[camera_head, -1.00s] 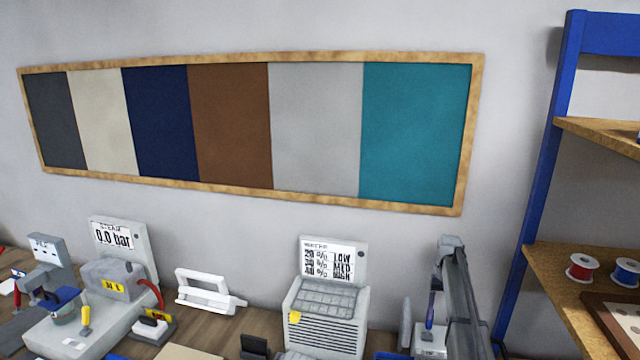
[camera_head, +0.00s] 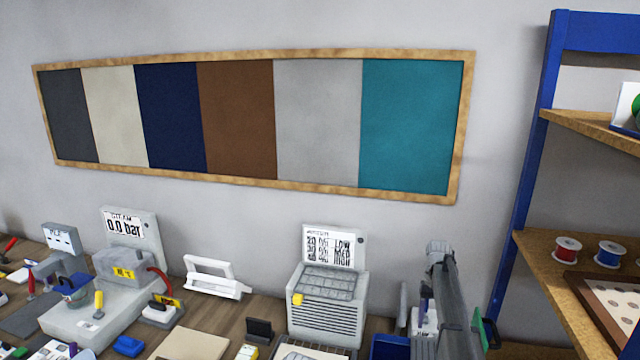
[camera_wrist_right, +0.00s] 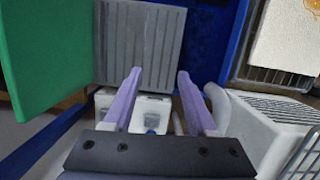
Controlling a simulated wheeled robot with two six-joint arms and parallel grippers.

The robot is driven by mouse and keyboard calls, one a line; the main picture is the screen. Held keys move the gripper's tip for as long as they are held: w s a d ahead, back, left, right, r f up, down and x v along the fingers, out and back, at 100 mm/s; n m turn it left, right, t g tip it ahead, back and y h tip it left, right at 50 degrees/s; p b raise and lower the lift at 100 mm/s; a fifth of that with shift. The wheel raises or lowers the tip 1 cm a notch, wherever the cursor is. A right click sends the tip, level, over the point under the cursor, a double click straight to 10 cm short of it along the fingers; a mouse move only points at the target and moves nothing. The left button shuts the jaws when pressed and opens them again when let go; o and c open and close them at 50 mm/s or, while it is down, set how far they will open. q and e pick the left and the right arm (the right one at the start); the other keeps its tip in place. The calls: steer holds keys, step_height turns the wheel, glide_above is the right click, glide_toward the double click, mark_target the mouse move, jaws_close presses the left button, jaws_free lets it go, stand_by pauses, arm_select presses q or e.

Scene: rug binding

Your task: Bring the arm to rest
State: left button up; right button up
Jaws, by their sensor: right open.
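My right arm (camera_head: 452,305) rises from the lower right of the head view in front of the bench, close to the white ribbed machine (camera_head: 328,300). In the right wrist view my right gripper (camera_wrist_right: 158,82) shows two purple fingers spread apart with nothing held between them. A grey ribbed plate (camera_wrist_right: 140,40) lies beyond the fingertips, and a small white device (camera_wrist_right: 150,108) shows between the fingers. My left gripper is not in view.
A steam unit (camera_head: 128,265) and a white handled frame (camera_head: 213,277) stand on the bench. A blue-framed shelf (camera_head: 528,165) with thread spools (camera_head: 567,249) stands at right. A green panel (camera_wrist_right: 50,50) is close in the wrist view. The wall above the bench holds colour swatches (camera_head: 236,120).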

steer(key=s+a+f+n+t+b, duration=0.1)
steer(key=s+a+f+n+b, duration=0.2)
steer(key=s+a, duration=1)
steer(key=s+a+f+n+t+h+b, duration=0.1)
steer(key=s+a+f+n+b, duration=0.2)
steer(key=s+a+f+b, duration=0.5)
steer(key=s+a, duration=0.3)
steer(key=s, duration=0.4)
steer(key=s+a, duration=0.3)
steer(key=s, duration=0.3)
steer(key=shift+s+a+f+h, duration=0.3)
steer(key=shift+s+f, duration=0.05)
steer(key=shift+s, duration=0.05)
